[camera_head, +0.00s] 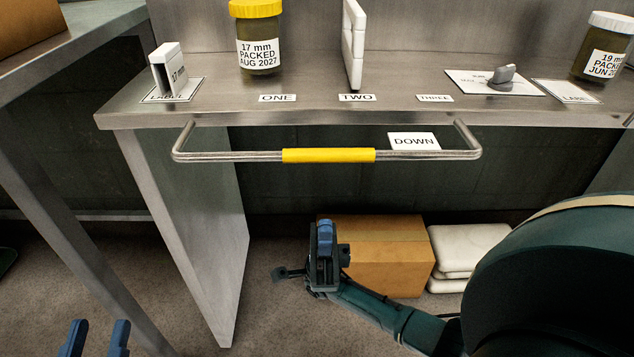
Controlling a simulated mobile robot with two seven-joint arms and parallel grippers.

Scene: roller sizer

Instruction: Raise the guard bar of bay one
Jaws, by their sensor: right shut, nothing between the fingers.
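A metal guard bar with a yellow grip sleeve (328,155) hangs level in front of and slightly below the bench edge, across the bay labels. A white "DOWN" label (414,141) shows at its right part. The "ONE" label (277,98) is on the bench above the bar's left part. My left gripper (96,338) shows only two blue fingertips, apart, at the bottom left, far from the bar. My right gripper (325,238) is shut and empty, below the yellow sleeve and apart from it in the picture.
On the bench (215,112) stand a yellow-lidded jar (258,40), a white divider (354,45), a white block (170,70), a grey knob (503,75) and a white-lidded jar (603,45). A cardboard box (385,262) and white bags (465,248) lie below. A side panel (205,220) supports the bench.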

